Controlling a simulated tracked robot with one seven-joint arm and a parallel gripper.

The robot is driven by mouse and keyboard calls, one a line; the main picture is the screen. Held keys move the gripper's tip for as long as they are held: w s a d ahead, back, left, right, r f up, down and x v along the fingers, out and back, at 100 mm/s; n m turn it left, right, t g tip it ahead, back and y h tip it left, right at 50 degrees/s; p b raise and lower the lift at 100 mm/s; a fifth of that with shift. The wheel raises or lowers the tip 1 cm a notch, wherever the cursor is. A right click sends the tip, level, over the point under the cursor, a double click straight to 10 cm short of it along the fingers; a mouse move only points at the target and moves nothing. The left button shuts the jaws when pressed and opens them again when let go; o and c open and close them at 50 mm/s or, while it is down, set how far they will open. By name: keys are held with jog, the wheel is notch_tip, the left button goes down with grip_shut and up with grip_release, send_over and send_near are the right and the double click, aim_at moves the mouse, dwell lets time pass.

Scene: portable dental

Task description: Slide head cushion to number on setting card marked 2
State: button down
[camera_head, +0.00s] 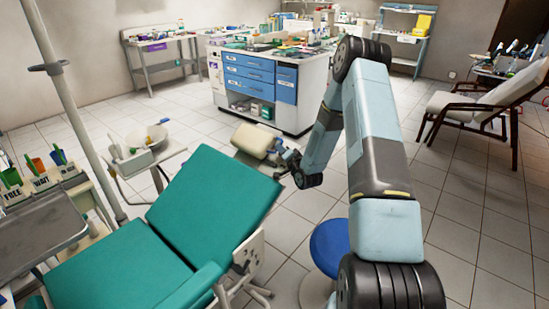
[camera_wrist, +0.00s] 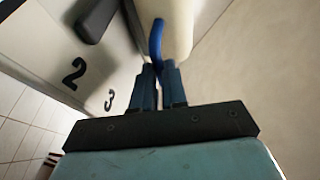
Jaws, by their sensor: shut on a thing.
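The cream head cushion (camera_head: 252,140) is above the top end of the teal chair back (camera_head: 215,195). My gripper (camera_head: 291,160) is at the cushion's right side. In the wrist view my gripper (camera_wrist: 158,70) is shut on a blue handle (camera_wrist: 156,38) against the cream cushion (camera_wrist: 172,25). The pale setting card (camera_wrist: 45,45) lies left of the fingers, with a black 2 (camera_wrist: 73,72) and a black 3 (camera_wrist: 109,100). A dark rounded piece (camera_wrist: 97,18) lies over the card above the 2. Any other number is out of view or hidden.
A blue stool (camera_head: 329,245) stands right of the dental chair, under my arm. A white cabinet with blue drawers (camera_head: 250,78) is behind the cushion. A bowl unit (camera_head: 145,148) is at the left.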

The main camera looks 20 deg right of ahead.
jog(key=shift+w+d+r, duration=0.35)
jog(key=shift+d, duration=0.25)
jog(key=c, duration=1.2)
grip_release()
jog(key=shift+o, duration=0.2)
jog(key=shift+a, duration=0.1)
jog(key=shift+s, duration=0.1)
jog(key=v, duration=1.3)
jog(key=shift+s, duration=0.3)
